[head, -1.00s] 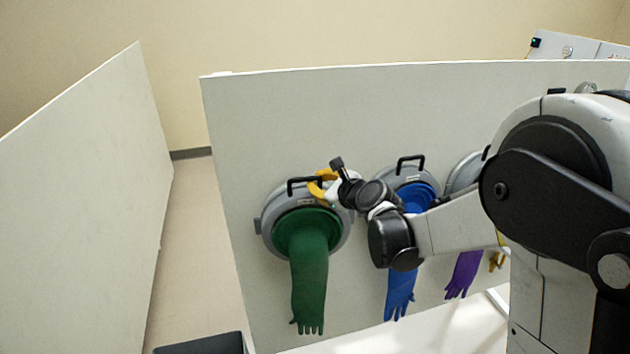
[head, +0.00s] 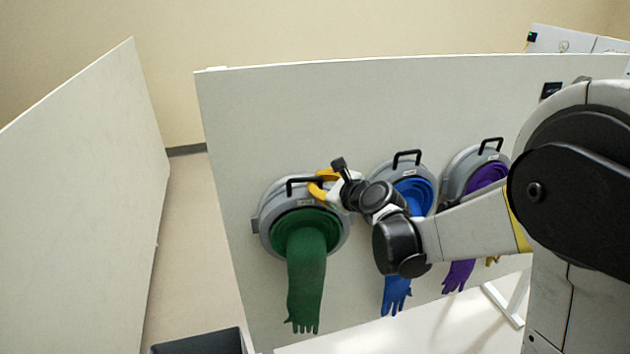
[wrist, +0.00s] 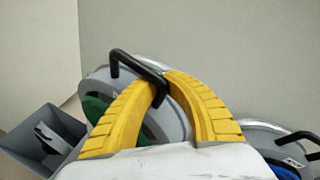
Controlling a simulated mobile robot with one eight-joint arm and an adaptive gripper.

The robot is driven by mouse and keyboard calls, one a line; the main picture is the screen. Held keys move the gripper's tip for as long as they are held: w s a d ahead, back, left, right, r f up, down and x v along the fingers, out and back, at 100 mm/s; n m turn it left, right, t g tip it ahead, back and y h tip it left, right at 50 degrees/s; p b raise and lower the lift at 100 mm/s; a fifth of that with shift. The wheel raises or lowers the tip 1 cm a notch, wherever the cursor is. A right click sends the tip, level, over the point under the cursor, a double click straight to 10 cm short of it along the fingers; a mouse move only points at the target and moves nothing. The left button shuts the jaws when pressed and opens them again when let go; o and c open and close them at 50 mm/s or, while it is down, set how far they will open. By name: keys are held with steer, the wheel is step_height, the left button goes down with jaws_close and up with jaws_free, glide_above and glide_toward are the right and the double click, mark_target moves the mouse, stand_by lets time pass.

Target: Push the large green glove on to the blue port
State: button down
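A large green glove (head: 306,275) hangs fingers down from the leftmost grey round port ring (head: 342,240) on the white panel. A black handle (head: 290,186) stands on top of that ring. My gripper (head: 318,187) is at the handle's right end; its yellow fingers (wrist: 163,82) close around the handle's leg in the wrist view. A blue glove (head: 396,292) hangs in the middle port, whose ring is grey (head: 376,180) and partly hidden by my arm. In the wrist view, the green glove (wrist: 97,110) is mostly hidden behind the left finger.
A purple glove (head: 458,275) hangs in a third grey port (head: 457,175) to the right. A dark grey bin (head: 200,343) stands at lower left; something grey lies in it in the wrist view (wrist: 50,138). A white partition (head: 80,200) stands at left, with open floor (head: 185,250) between.

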steer(key=shift+d+r, duration=0.1)
steer(key=shift+r, duration=0.2)
